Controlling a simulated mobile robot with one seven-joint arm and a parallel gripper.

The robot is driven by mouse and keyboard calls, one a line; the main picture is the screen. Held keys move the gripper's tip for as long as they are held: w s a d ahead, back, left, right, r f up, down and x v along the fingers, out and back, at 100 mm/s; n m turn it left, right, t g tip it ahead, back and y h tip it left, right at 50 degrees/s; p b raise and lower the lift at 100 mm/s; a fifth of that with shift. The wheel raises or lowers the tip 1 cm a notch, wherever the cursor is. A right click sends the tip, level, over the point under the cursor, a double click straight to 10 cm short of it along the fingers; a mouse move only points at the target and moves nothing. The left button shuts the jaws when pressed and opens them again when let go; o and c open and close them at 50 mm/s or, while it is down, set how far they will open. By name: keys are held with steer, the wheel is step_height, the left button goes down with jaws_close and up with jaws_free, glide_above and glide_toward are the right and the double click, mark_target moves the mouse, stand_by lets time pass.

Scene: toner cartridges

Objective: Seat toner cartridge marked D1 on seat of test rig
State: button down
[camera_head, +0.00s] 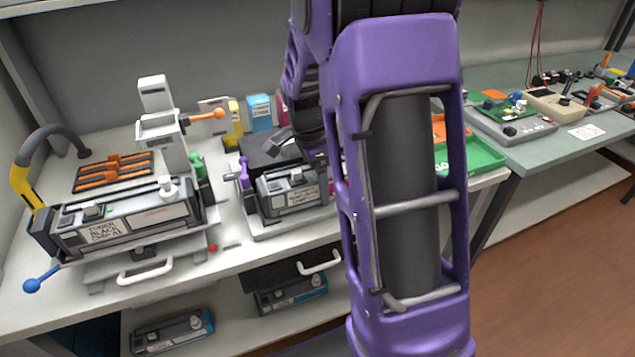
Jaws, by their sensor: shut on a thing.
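A grey and black toner cartridge (290,192) with a white label sits low at the middle station, the test rig (262,232). Its label is too small to read, so I cannot confirm D1. My gripper (318,158) is at the cartridge's top right and is shut on it; the fingertips are small and partly hidden by my purple arm. The cartridge looks about level. Its right end and the seat beneath it are hidden, so I cannot tell whether it touches the seat. A purple lever (243,175) stands at the rig's left.
Coloured boxes (259,112) stand behind. A green tray (470,155) is right of my arm. More cartridges (173,332) lie on the lower shelf.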

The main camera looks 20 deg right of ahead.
steer(key=shift+f, duration=0.25)
stand_by(0.5)
jaws_free()
